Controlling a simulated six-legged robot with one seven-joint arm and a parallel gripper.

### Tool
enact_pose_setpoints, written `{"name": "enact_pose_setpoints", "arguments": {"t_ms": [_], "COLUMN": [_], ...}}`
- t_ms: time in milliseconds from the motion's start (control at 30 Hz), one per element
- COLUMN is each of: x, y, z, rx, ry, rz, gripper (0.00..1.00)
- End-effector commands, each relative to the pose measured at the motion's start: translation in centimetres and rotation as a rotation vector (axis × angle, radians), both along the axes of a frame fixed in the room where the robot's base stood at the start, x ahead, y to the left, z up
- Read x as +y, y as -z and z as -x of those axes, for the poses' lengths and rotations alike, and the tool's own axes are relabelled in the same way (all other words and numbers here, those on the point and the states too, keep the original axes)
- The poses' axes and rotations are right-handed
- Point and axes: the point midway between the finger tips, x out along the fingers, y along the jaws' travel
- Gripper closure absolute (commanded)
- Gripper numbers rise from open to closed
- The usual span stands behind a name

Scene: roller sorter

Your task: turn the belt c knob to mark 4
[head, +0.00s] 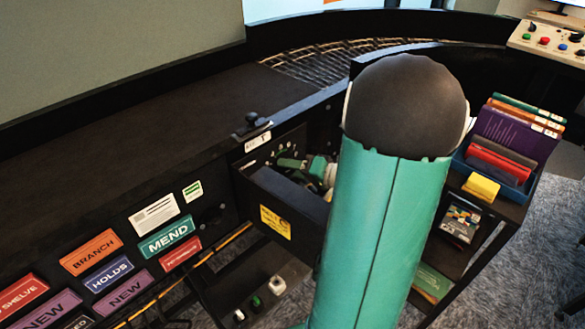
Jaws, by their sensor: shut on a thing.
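My gripper (283,163) shows small, just left of my own teal arm, which hides much of the wrist. It points left at the dark side panel below the counter, above an open black bin. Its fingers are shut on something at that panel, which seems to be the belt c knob. The knob is too small and too covered to make out. Its marks and the pointer's position cannot be read.
A black handle (252,122) stands on the counter (150,105) edge. The black bin (262,208) bears a yellow label. Colored signs line the counter front at left. A blue crate (513,182) of folders stands at right. My arm blocks the middle.

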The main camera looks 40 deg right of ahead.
Motion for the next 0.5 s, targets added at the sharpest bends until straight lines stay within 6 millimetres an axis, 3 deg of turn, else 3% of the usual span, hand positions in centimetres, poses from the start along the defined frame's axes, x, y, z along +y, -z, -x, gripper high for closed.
{"name": "enact_pose_setpoints", "arguments": {"t_ms": [500], "x": [-0.22], "y": [0.47], "z": [0.08], "rx": [0.018], "ry": [0.003], "rz": [-0.486], "gripper": [0.8]}}
